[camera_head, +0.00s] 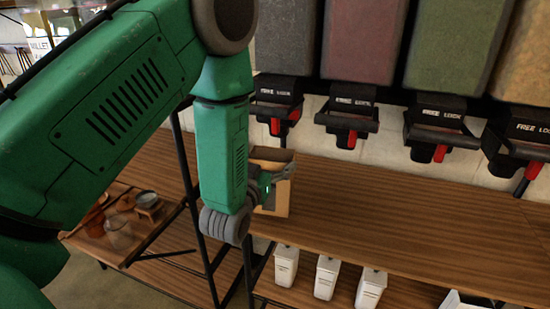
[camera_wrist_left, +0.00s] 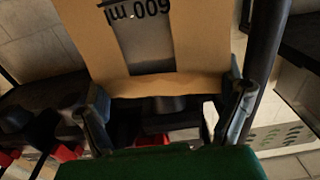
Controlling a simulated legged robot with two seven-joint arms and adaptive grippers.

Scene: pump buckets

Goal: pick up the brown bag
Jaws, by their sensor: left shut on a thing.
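The brown bag (camera_head: 284,197) is a tan paper bag, upright at the left part of the wooden shelf in the head view. My left gripper (camera_head: 279,177) is at its upper part, shut on it. In the left wrist view the bag (camera_wrist_left: 200,45) fills the upper middle, with a dark window strip and "600 ml" print upside down. The gripper's fingers (camera_wrist_left: 168,108) show at both sides of the bag. My green left arm hides the bag's left side in the head view. I cannot tell whether the bag's base touches the shelf. My right gripper is not in view.
Several dispensers (camera_head: 437,115) with black and red outlets hang above the wooden shelf (camera_head: 400,215). White containers (camera_head: 327,278) stand below it. A wooden tray (camera_head: 105,240) with a jar and bowls is at lower left. The shelf right of the bag is clear.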

